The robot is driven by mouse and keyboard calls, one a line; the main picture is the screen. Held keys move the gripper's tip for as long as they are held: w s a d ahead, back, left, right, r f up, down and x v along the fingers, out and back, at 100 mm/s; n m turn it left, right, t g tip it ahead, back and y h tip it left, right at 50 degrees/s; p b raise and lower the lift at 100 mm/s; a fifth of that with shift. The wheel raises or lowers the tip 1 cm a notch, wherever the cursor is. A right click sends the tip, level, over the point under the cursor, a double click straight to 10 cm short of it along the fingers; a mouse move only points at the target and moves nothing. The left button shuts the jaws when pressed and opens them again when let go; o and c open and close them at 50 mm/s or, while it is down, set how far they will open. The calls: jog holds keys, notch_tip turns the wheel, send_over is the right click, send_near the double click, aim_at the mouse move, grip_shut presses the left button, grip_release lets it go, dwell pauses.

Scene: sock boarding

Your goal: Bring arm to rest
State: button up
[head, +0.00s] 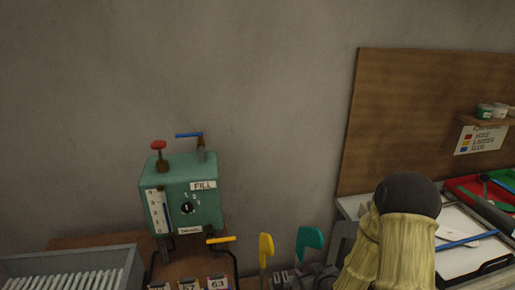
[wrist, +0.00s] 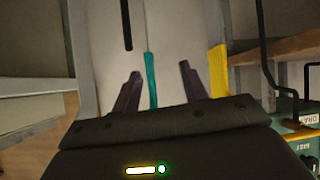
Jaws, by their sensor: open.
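My gripper (wrist: 160,85) shows in the wrist view with its two dark fingers apart. I see nothing held between them. A teal handle (wrist: 151,78) shows between the fingers in the picture, and a yellow handle (wrist: 218,72) shows to their right; I cannot tell how far off they are. In the head view the yellow handle (head: 266,249) and the teal handle (head: 309,241) stand at the bottom centre. I cannot make out the gripper's fingers in the head view.
A green machine (head: 182,190) marked FILL, with red, blue and yellow controls, stands left of centre. A grey bin (head: 122,266) of white slats is at lower left. A brown board (head: 400,110) stands at right, above a black-rimmed tray (head: 470,268). The wall between is bare.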

jog(key=s+r+m+g+h, duration=0.15)
jog(key=s+r+g, duration=0.35)
jog(key=s, duration=0.5)
jog(key=s+r+m+g+h, duration=0.1)
jog(key=s+r+m+g, duration=0.2)
jog(key=s+r, duration=0.6)
notch_tip(320, 180, up, 12)
jog(key=p, duration=1.3)
jog(key=shift+a+f, duration=0.15)
jog(key=shift+f, duration=0.1)
jog(key=shift+s, duration=0.1)
jog(key=shift+c, duration=0.8)
